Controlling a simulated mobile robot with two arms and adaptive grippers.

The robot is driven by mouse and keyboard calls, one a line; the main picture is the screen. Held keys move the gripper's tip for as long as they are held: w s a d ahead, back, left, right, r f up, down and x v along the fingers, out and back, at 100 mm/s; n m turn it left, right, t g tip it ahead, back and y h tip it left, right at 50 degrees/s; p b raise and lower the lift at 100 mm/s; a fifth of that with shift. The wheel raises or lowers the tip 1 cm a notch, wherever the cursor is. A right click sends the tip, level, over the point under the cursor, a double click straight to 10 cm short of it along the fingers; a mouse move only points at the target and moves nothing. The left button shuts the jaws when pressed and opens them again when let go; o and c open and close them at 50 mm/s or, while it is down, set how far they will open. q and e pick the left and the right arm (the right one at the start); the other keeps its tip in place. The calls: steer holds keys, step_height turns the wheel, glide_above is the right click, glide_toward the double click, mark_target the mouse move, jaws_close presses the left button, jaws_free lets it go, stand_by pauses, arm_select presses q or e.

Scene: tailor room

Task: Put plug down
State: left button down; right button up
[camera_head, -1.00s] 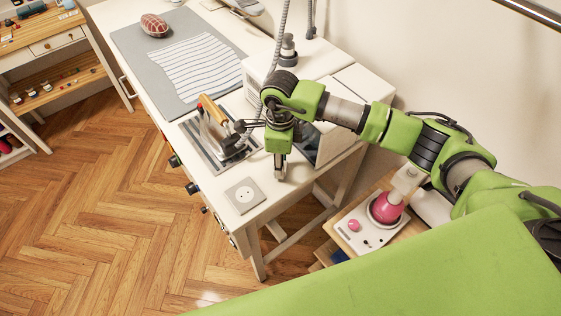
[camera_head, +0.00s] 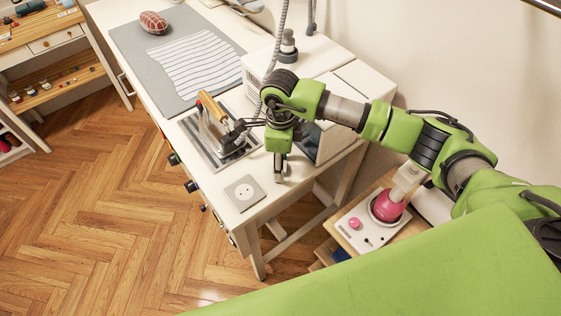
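My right arm comes in from the right over the front end of the white table (camera_head: 262,226). My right gripper (camera_head: 281,166) points down at the table's right edge, beside the socket plate (camera_head: 244,192), to its right and a little behind. A small grey-white piece shows at the gripper's lower end, close to the tabletop. I cannot tell whether it is the plug or part of the fingers, nor whether the fingers are open or shut. No plug shows in the socket. My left gripper is out of view.
An iron (camera_head: 213,121) with a wooden handle stands on a striped plate behind the socket. A grey mat (camera_head: 135,50) with striped cloth and a red pincushion (camera_head: 153,22) lies farther back. A white box stands behind my wrist. A side table (camera_head: 343,236) holds a pink round item.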

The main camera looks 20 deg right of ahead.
steer(key=shift+r+p, duration=0.35)
steer(key=shift+r, duration=0.1)
steer(key=shift+r+p, duration=0.45)
steer(key=shift+w+r+b, duration=0.1)
steer(key=shift+r+b, duration=0.65)
steer(key=shift+b, duration=0.25)
step_height(320, 180, up, 10)
steer(key=b, duration=0.2)
steer(key=shift+b, duration=0.4)
steer(key=shift+f, duration=0.15)
